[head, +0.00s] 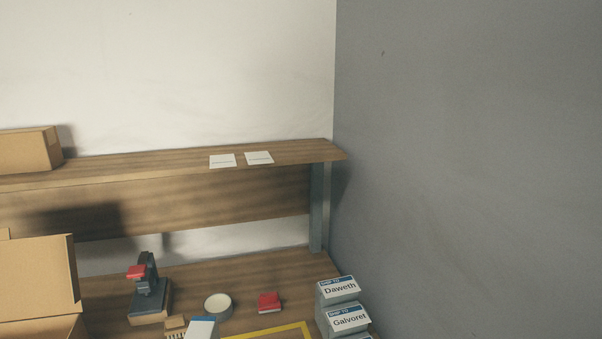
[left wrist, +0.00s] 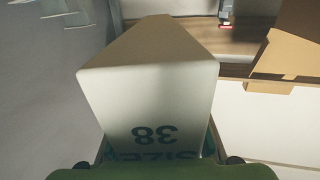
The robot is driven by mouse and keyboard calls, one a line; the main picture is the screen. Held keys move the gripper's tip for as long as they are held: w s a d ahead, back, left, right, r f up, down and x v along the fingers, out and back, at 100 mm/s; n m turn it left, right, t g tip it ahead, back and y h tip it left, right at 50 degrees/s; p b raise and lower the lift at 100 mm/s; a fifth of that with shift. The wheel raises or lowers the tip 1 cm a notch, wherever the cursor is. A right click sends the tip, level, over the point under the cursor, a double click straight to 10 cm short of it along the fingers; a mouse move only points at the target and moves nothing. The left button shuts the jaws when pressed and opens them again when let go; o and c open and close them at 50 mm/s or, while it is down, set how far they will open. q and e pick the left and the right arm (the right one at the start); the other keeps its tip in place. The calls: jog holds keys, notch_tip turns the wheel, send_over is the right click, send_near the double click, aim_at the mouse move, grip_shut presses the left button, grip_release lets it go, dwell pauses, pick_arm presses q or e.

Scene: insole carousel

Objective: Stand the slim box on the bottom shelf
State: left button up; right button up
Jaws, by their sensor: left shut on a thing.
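The slim box (left wrist: 150,95) fills the middle of the left wrist view. It has a tan side, a pale end and upside-down lettering reading "SIZE 38". My left gripper (left wrist: 156,152) is shut on it near the bottom of that view; the fingers are mostly hidden beside the box. Neither gripper shows in the head view. My right gripper is in no view. I cannot make out a bottom shelf in either view.
A workbench (head: 225,272) holds a dark device (head: 149,287), a white round dish (head: 217,305), a red item (head: 269,301) and labelled boxes (head: 339,289). A raised shelf (head: 130,171) carries cards and a carton (head: 25,150). An open cardboard box (head: 40,275) stands left.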

pick_arm(q)
jog(key=shift+s+r, duration=0.25)
jog(key=shift+s, duration=0.05)
dwell(1.4)
